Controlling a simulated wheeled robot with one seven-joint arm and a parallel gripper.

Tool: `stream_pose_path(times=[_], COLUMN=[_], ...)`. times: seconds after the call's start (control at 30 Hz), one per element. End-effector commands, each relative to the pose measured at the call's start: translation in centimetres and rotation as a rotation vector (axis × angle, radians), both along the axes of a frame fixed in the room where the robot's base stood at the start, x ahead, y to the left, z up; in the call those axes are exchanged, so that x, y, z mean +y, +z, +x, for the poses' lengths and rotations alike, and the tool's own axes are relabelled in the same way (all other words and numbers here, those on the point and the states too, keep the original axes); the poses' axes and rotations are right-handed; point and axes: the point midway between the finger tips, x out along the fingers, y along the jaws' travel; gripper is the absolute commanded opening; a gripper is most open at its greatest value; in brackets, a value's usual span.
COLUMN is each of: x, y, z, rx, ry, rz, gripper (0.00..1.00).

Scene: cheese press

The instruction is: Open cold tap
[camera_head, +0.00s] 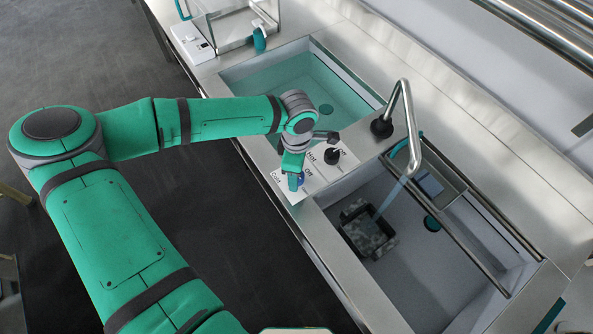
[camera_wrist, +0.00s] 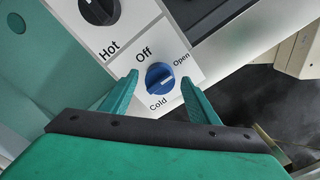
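The cold tap is a blue knob (camera_wrist: 160,77) on a white panel marked Cold, Off and Open. My gripper (camera_wrist: 158,82) is open, with one green finger on each side of the knob and a visible gap to both. In the head view my gripper (camera_head: 293,178) is over the panel and partly hides the blue knob (camera_head: 300,179). A pale blue streak like water (camera_head: 389,200) runs from below the spout (camera_head: 409,130) into the right basin.
The black hot knob (camera_head: 332,156) is beside the cold one, also visible in the wrist view (camera_wrist: 99,9). A dark box-shaped mould (camera_head: 367,229) sits in the right basin. The left basin (camera_head: 310,80) holds greenish liquid. A metal rack (camera_head: 460,210) spans the right basin.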

Motion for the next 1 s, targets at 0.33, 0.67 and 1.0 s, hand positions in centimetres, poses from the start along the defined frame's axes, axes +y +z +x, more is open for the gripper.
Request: stream_pose_path(times=[0.33, 0.67, 1.0], x=[0.0, 0.1, 0.0], y=[1.4, 7.5, 10.7], z=[0.0, 0.0, 0.0], rx=[0.0, -0.002, 0.0], ry=[-0.001, -0.001, -0.001], rz=[0.001, 0.002, 0.0], gripper=[0.55, 0.55, 0.55])
